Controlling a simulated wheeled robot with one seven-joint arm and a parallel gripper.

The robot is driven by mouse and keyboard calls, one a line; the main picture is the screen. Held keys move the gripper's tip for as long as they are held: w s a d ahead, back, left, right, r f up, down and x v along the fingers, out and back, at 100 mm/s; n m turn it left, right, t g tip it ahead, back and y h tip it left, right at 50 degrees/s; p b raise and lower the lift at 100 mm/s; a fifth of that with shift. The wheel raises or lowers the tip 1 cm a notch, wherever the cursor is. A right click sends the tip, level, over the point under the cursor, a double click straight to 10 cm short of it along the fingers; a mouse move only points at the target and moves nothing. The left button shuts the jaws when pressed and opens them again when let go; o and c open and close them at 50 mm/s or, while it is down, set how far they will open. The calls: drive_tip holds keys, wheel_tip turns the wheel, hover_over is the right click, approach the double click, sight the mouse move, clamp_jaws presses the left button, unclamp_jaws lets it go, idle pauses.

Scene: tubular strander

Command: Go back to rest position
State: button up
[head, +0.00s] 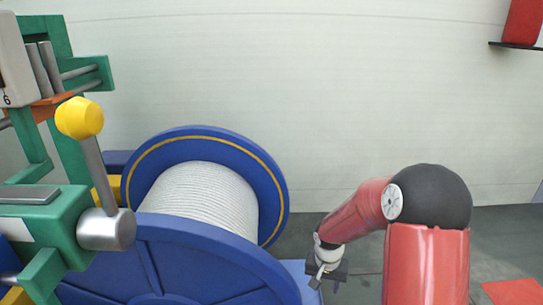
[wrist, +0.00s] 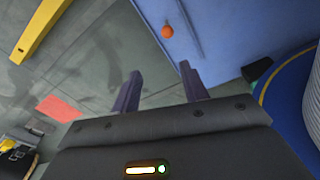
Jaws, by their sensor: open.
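My gripper (wrist: 160,92) shows in the wrist view with its two dark fingers apart and nothing between them. In the head view my gripper (head: 316,283) hangs low at the end of my red arm, just right of the blue spool, with its fingertips hard to make out. In the wrist view the fingers point over grey floor and the edge of a blue surface.
A blue spool (head: 205,267) wound with pale cable (head: 205,196) stands to the left. A lever with a yellow knob (head: 79,118) rises from the green machine frame (head: 38,222). An orange knob (wrist: 167,32) sits on the blue panel (wrist: 215,35). A yellow beam (wrist: 40,30) lies at upper left.

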drive_tip(key=s+r+n+t+p, duration=0.1)
drive_tip(key=s+r, duration=0.4)
drive_tip(key=r, duration=0.5)
drive_tip(key=s+r+n+t, duration=0.1)
drive_tip(key=s+r, duration=0.4)
drive_tip(key=r, duration=0.5)
drive_tip(key=s+r+n+t+p, duration=0.1)
drive_tip(key=s+r+t, duration=0.2)
drive_tip(key=s+r, duration=0.5)
drive_tip(key=s+a, duration=0.1)
drive_tip(key=s, duration=0.4)
drive_tip(key=shift+s+r+n+y+p, duration=0.25)
drive_tip(key=shift+s+n+y+p, duration=0.05)
drive_tip(key=shift+n+y+p, duration=0.1)
drive_tip(key=shift+o, duration=0.4)
